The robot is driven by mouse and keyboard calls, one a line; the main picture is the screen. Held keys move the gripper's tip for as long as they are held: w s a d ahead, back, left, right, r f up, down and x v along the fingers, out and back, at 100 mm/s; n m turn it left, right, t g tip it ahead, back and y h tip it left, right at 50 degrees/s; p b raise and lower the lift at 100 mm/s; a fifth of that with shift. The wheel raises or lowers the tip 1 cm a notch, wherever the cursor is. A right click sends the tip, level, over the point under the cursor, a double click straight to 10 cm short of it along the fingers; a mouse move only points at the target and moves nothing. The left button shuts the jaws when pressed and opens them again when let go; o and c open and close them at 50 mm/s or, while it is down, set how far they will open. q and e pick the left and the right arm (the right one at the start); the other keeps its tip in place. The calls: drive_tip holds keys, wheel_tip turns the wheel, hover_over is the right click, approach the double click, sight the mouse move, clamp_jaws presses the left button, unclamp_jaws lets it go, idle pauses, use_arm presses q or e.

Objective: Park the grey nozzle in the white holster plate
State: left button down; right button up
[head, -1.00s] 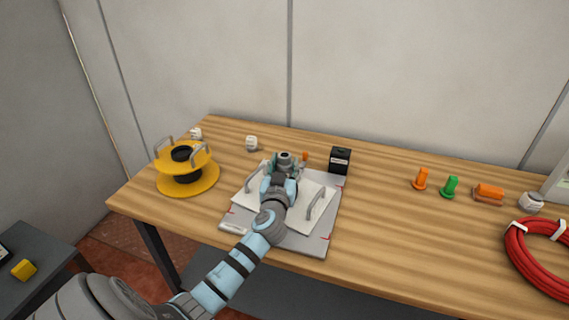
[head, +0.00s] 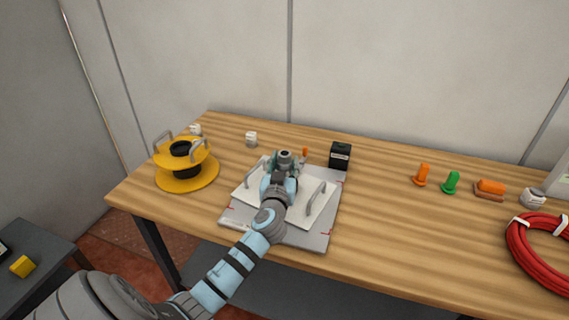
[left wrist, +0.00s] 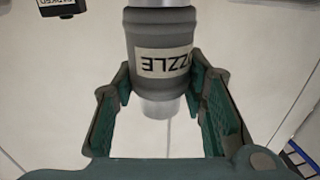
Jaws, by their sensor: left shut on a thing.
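My left gripper (head: 284,166) is over the far part of a white plate (head: 304,197) with two grey handles. This looks like the holster plate, and it lies on a grey board. The gripper is shut on the grey nozzle (left wrist: 160,35), which has a white label reading NOZZLE, upside down in the left wrist view. In that view the fingers (left wrist: 160,90) flank its lower body and pale tip. In the head view the nozzle's round top (head: 284,155) shows above the gripper. Whether its tip touches the plate is unclear. My right gripper is out of view.
A black labelled box (head: 340,155) stands at the board's far right corner. A small orange piece (head: 305,152) is just behind the gripper. A yellow spool (head: 186,172) stands left. Orange and green parts and a red hose coil (head: 540,255) are right. The table between is clear.

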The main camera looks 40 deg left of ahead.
use_arm(q)
drive_tip(key=shift+f+b, duration=0.4)
drive_tip(key=shift+b, duration=0.3)
idle(0.6)
drive_tip(key=c, duration=1.3)
unclamp_jaws()
drive_tip(key=shift+s, duration=0.1)
drive_tip(key=v, duration=1.1)
drive_tip(key=shift+p, duration=0.4)
drive_tip(key=shift+f, duration=0.1)
